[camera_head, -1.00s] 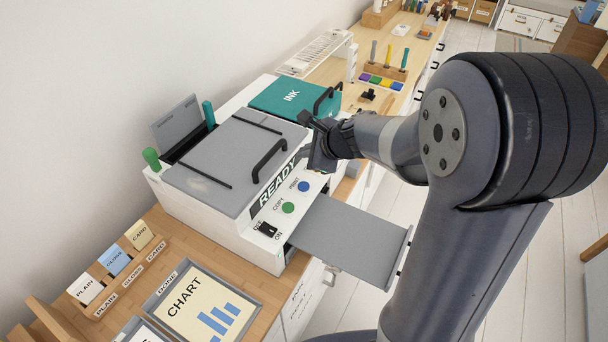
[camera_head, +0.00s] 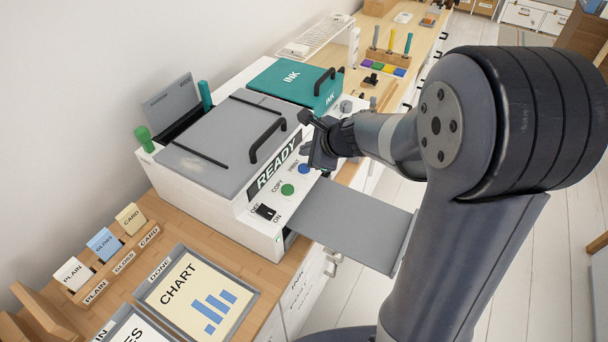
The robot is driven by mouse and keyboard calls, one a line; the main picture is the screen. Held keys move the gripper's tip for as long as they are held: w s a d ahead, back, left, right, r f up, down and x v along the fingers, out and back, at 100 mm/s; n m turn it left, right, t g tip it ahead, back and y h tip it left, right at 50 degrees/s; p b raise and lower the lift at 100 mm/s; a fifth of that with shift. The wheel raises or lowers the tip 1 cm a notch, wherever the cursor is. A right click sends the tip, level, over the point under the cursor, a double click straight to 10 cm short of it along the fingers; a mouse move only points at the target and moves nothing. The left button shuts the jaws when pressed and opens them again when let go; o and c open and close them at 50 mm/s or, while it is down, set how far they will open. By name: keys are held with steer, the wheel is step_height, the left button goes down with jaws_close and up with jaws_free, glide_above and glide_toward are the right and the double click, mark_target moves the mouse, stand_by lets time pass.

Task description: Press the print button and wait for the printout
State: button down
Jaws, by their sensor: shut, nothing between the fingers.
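The white and grey printer (camera_head: 205,196) stands on the wooden desk, its display (camera_head: 277,167) reading READY. On its front are a blue PRINT button (camera_head: 304,169), a green COPY button (camera_head: 287,189) and a black OFF/ON switch (camera_head: 265,212). The grey output tray (camera_head: 345,225) sticks out in front, with no sheet on it. My gripper (camera_head: 315,150) is shut and empty, just above and right of the PRINT button. I cannot tell whether it touches the printer front. The blue button shows clear of the fingers.
A DONE tray (camera_head: 252,304) holding a CHART sheet lies at the front of the desk. PLAIN, GLOSS and CARD paper slots (camera_head: 98,270) stand left. A teal INK cover (camera_head: 297,84) with a black handle is behind my gripper. A wire rack (camera_head: 315,36) stands further back.

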mark_target(308, 170)
steer(key=shift+f+b, duration=0.9)
steer(key=shift+f, duration=0.5)
steer(key=shift+f, duration=0.1)
stand_by(0.8)
steer(key=shift+f+b, duration=0.3)
steer(key=shift+b, duration=0.1)
